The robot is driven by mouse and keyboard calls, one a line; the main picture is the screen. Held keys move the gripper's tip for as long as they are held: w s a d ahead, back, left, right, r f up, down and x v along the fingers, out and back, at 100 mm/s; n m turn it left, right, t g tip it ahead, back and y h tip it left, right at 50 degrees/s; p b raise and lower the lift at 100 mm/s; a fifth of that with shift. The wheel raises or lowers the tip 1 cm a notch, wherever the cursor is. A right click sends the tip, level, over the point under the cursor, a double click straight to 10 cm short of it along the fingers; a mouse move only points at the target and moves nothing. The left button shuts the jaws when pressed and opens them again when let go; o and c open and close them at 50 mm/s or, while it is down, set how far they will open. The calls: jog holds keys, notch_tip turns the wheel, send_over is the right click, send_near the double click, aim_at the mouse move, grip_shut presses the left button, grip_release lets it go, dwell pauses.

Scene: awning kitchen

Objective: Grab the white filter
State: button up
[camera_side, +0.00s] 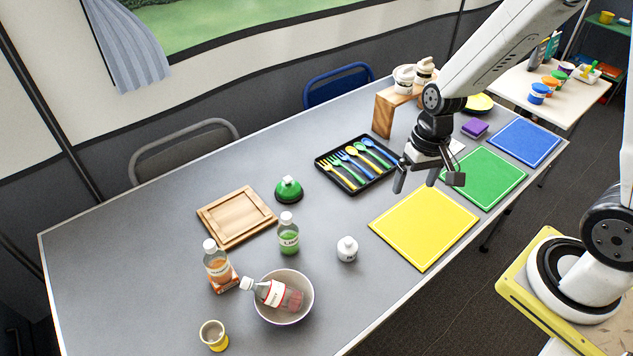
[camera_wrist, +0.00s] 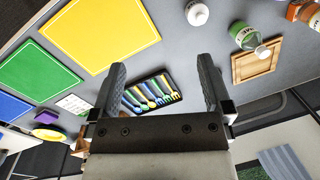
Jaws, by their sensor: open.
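I cannot tell for sure which thing is the white filter. A white patterned card (camera_wrist: 73,103) lies beside the green mat in the wrist view; in the side view a white edge (camera_side: 457,147) shows behind my gripper, mostly hidden. A small white bottle (camera_side: 347,249) stands on the table left of the yellow mat; it also shows at the top of the wrist view (camera_wrist: 197,13). My gripper (camera_side: 428,180) is open and empty above the table, between the cutlery tray and the green mat. Its two fingers stand wide apart in the wrist view (camera_wrist: 160,78).
A black cutlery tray (camera_side: 382,178) lies left of my gripper. Yellow (camera_side: 425,227), green (camera_side: 484,178) and blue mats lie nearby. A wooden stand (camera_side: 383,112) with white jars is behind. Bottles, a bowl (camera_side: 283,316) and a wooden board (camera_side: 236,217) occupy the left side.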

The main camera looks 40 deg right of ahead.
jog(key=w+a+f+m+g+y, duration=0.1)
jog(key=w+f+m+g+y, duration=0.3)
jog(key=f+m, duration=0.45)
jog(key=m+t+y, duration=0.4)
jog(key=m+y, duration=0.1)
jog(key=y, duration=0.2)
send_near(348, 248)
jog(key=shift+a+f, duration=0.5)
jog(key=shift+f, duration=0.35)
jog(key=shift+w+d+f+m+t+y, duration=0.1)
jog(key=shift+f+m+t+y, duration=0.05)
jog(key=shift+f+m+y, duration=0.2)
jog(key=shift+w+f+m+t+y, duration=0.15)
jog(key=shift+f+m+y, duration=0.15)
jog(key=shift+f, duration=0.2)
jog(key=shift+x, duration=1.35)
jog(key=shift+x, duration=2.6)
jog(key=shift+s, duration=0.1)
